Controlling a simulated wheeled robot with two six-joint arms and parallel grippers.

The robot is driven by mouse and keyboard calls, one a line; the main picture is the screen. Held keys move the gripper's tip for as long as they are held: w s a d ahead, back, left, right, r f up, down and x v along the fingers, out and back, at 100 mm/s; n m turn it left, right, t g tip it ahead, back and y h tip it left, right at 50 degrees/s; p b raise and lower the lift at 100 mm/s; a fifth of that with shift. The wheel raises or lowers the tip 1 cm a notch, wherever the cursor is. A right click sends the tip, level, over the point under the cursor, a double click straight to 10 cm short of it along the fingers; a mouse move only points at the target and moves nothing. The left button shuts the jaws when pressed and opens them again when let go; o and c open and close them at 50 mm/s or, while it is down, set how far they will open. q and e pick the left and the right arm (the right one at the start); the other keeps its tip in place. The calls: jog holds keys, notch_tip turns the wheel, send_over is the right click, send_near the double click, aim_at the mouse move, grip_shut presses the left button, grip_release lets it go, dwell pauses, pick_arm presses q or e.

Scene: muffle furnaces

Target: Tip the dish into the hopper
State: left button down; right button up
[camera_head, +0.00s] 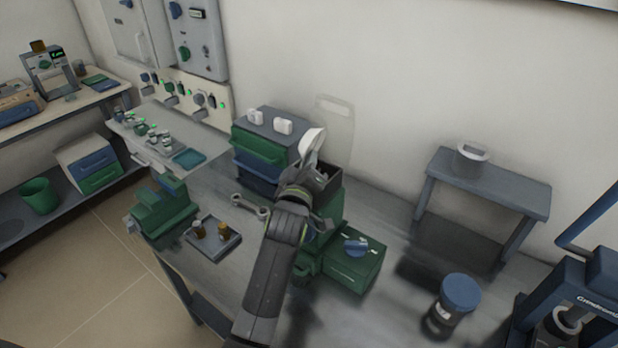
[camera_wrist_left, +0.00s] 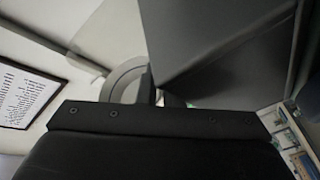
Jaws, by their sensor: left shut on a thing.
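A white dish (camera_head: 312,142) is tipped steeply above the green machine. My left gripper (camera_head: 308,166) is shut on it near its lower edge. The dark open-topped hopper (camera_head: 330,178) sits on top of the green machine, just below and right of the dish; my gripper covers part of it. In the left wrist view a grey round rim (camera_wrist_left: 121,84), seemingly the dish, shows beyond the gripper, beside a large dark panel (camera_wrist_left: 215,45) that may be the hopper wall. The dish's contents are hidden. My right gripper is not in view.
A green and blue drawer unit (camera_head: 262,150) stands left of the hopper, with a clear upright panel (camera_head: 334,122) behind. A wrench (camera_head: 250,207) and a tray (camera_head: 213,247) with small jars lie left of my arm. A blue-lidded jar (camera_head: 455,300) stands right.

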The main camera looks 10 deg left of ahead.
pick_arm(q)
jog(key=shift+w+d+r, duration=0.1)
jog(key=shift+w+r, duration=0.05)
jog(key=shift+r, duration=0.3)
jog(key=shift+n+p, duration=0.5)
jog(key=shift+n, duration=0.4)
jog(key=shift+a+f+n+g+p, duration=0.25)
jog(key=shift+n+g+p, duration=0.3)
jog(key=shift+n, duration=0.35)
jog(key=shift+d+f, duration=0.1)
jog(key=shift+d, duration=0.1)
